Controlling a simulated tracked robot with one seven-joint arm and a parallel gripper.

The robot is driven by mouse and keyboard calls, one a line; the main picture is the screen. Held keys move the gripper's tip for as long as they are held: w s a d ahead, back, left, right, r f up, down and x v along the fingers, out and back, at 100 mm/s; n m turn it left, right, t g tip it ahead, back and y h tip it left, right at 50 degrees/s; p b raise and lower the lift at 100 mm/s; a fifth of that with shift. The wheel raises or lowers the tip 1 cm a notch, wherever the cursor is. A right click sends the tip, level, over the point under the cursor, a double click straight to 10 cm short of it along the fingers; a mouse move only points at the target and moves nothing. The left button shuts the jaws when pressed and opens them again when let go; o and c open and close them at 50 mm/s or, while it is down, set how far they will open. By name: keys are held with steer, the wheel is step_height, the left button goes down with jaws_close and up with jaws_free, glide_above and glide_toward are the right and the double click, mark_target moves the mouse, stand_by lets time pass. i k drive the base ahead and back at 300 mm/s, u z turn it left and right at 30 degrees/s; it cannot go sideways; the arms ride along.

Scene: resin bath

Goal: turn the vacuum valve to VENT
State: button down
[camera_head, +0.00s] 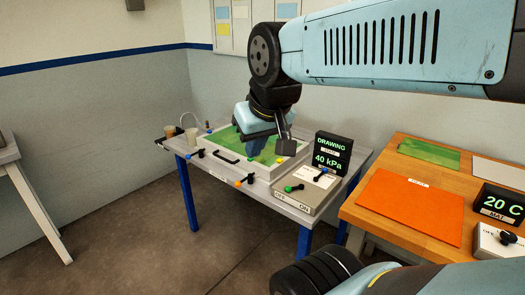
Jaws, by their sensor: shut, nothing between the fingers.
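A grey control box (313,194) sits at the right end of the resin-bath table. I cannot read a VENT label or tell for certain which lever is the vacuum valve. The black display (332,155) behind the box reads DRAWING and 40 kPa.
The bath (225,160) has a green surface, a black handle and coloured clamps around it. On the right, a wooden table holds an orange mat (411,205), a 20 C display (498,204) and another switch box (496,243).

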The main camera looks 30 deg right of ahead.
mark_target(324, 171)
steer(key=u, duration=1.5)
steer(key=i, duration=0.05)
steer(key=z, duration=2.8)
